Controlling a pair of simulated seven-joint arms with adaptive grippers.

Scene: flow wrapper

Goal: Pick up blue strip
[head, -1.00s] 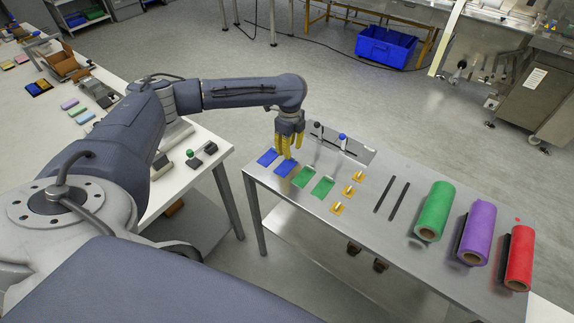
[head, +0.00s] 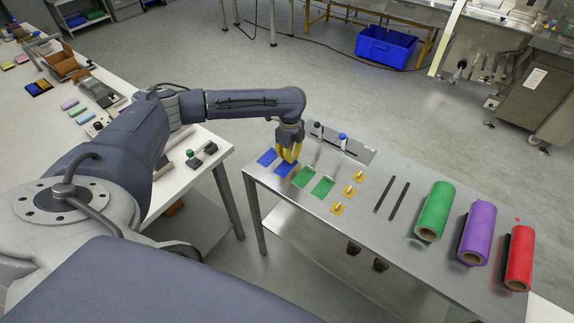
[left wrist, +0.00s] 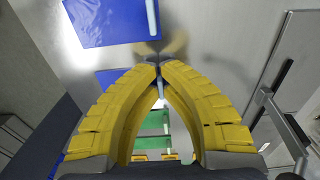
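Two blue strips lie at the left end of the steel table: one at the far left (head: 267,157) and one beside it (head: 284,170), partly under my left gripper (head: 287,160). In the left wrist view, the left gripper's yellow fingers (left wrist: 158,66) bow together and their tips meet on the pale edge of the nearer blue strip (left wrist: 106,77), which is mostly hidden behind a finger. The other blue strip (left wrist: 110,20), with its own pale edge, lies free at the top left. My right gripper is not in view.
Two green strips (head: 322,187) lie right of the blue ones, then several small yellow pieces (head: 348,190) and two dark bars (head: 398,201). A metal plate with knobs (head: 343,146) is at the back edge.

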